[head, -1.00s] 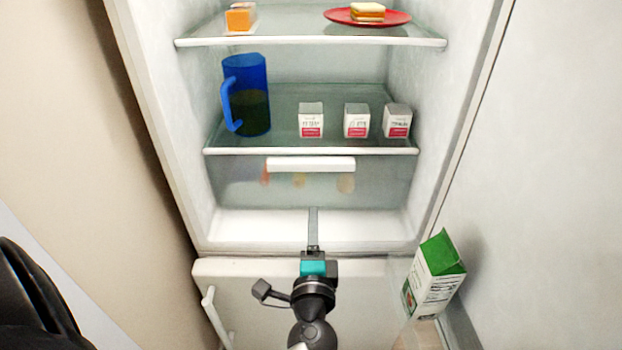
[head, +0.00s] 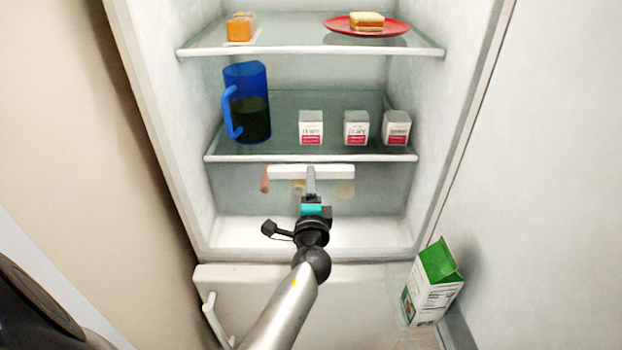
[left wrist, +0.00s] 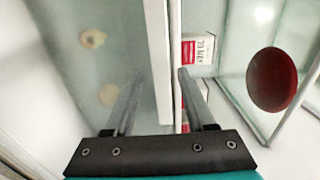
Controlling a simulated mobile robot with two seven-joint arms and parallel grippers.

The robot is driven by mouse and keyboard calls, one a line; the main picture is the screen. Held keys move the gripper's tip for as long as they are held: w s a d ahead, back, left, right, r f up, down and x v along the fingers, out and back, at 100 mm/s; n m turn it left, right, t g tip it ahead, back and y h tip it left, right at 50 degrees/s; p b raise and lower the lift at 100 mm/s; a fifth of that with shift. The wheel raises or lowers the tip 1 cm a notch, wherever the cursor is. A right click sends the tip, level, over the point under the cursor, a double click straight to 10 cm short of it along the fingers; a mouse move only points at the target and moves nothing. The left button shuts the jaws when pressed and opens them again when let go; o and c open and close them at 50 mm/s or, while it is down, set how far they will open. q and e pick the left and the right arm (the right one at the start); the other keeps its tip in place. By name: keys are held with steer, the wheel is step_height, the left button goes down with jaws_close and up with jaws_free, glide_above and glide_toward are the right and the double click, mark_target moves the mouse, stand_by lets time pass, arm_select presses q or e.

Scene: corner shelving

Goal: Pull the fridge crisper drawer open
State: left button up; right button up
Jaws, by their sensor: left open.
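The crisper drawer (head: 375,195) is the translucent front below the lower glass shelf, with blurred food shapes behind it. It looks closed. Its white bar handle (head: 338,172) runs along its top; in the left wrist view the handle (left wrist: 157,50) stands upright in the picture. My left gripper (head: 311,170) is open, its fingers up against the middle of the handle in the head view. In the left wrist view the left gripper (left wrist: 160,73) has one finger on each side of the handle, without visible grip. My right gripper is not in view.
The lower shelf edge (head: 240,158) lies just above the handle. On that shelf stand a blue pitcher (head: 247,105) and several small white cartons (head: 356,128). Above is a red plate (head: 390,27) with a sandwich.

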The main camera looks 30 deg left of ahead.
arm_select(q)
steer(key=shift+x, duration=0.9)
steer(key=c, duration=0.8)
steer(key=shift+f, duration=0.1)
jaws_close()
steer(key=shift+s+d+f, duration=0.1)
steer(key=shift+f, duration=0.05)
